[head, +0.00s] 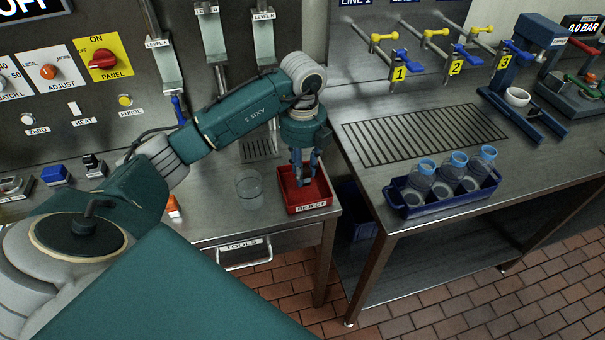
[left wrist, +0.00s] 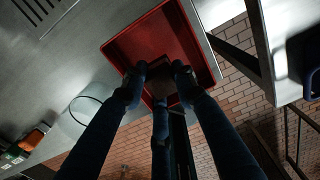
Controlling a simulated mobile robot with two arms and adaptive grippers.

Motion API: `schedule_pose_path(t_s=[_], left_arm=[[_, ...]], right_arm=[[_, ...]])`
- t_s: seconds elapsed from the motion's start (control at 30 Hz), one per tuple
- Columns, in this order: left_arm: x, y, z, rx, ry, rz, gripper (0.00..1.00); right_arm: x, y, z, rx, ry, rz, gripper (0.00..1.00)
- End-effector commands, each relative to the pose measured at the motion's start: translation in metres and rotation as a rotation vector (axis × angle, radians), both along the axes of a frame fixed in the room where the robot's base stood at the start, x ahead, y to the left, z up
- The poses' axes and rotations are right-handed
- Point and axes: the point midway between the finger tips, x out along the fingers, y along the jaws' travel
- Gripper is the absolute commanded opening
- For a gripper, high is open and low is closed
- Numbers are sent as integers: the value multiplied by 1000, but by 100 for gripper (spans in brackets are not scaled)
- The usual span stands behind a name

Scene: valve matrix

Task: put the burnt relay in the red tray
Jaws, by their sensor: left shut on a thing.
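The red tray (head: 292,209), labelled REJECT, sits on the steel bench near its right front corner. It also shows in the left wrist view (left wrist: 128,42). My left gripper (head: 303,180) points down over the tray, with its fingertips at or just above the tray's inside. In the left wrist view its fingers close around a small dark brownish block (left wrist: 163,82), which looks like the burnt relay. The fingers partly hide it, and I cannot tell whether it touches the tray floor. My right gripper is not in view.
A clear glass (head: 249,187) stands just left of the tray. A blue rack (head: 445,205) with several bottles is on the bench at right, across a gap. Relay-like blue (head: 55,174) and black (head: 93,165) parts sit far left. A drawer marked TOOLS (head: 243,250) is below.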

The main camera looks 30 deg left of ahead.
Motion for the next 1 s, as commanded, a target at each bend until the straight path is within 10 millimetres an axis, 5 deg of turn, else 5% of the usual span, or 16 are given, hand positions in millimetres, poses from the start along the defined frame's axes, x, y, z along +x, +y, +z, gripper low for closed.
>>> schedule_pose_path(t_s=[0.2, 0.53, 0.57, 0.63, 1.0], left_arm=[[0, 0, -24, 1, 1, 0, 2], [0, 0, -28, 0, 0, 0, 2], [0, 0, -27, 0, 0, 0, 32], [0, 0, -27, 0, 0, 0, 46], [1, 0, -22, 0, -1, 0, 46]], right_arm=[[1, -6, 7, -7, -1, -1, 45], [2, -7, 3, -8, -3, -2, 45], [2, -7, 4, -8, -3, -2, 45], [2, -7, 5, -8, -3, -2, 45], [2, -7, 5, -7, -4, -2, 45]])
